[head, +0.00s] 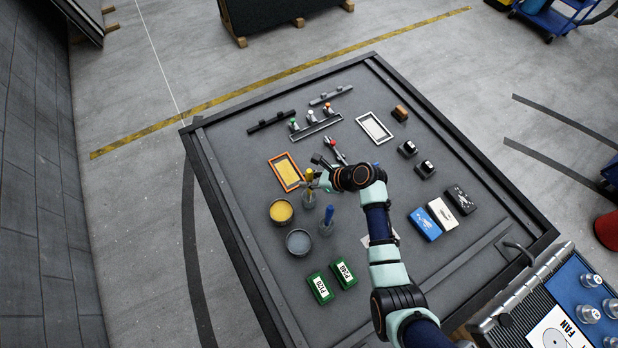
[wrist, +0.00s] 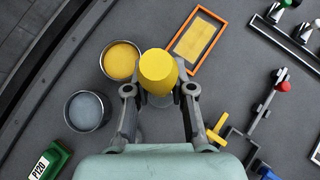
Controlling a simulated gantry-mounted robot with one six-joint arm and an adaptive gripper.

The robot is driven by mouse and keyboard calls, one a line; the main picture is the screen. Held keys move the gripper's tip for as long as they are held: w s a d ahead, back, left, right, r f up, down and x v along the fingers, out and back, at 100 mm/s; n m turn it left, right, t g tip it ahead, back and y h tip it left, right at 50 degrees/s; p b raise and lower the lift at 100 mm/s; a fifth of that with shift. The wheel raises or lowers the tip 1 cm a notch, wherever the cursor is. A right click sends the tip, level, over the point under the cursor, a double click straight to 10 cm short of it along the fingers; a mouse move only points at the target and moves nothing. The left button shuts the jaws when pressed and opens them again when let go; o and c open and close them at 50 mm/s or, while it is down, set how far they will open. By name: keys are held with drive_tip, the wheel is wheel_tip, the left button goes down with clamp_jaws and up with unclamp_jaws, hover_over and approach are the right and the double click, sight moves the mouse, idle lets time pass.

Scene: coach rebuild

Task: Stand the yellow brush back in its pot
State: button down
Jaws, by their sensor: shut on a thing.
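The yellow brush (head: 309,175) is upright at the left-centre of the workbench, its handle between my fingers. In the wrist view the yellow handle (wrist: 158,70) points up at the camera, and my gripper (wrist: 159,91) is shut on it from both sides. A grey pot (head: 308,200) is directly below the brush in the head view. A grey round edge shows under the handle in the wrist view. The brush's lower end is hidden, so I cannot tell whether it is inside the pot or just above it.
A blue brush (head: 329,214) stands in a second pot (head: 327,229) close by. A yellow tin (head: 281,211) and a grey tin (head: 298,242) are to the left. An orange-framed tray (head: 297,183), a red-knobbed clamp (head: 342,158) and green P120 and P240 blocks (head: 320,288) lie around.

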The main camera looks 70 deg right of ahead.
drive_tip(key=c, duration=0.9)
unclamp_jaws()
drive_tip(key=v, duration=1.2)
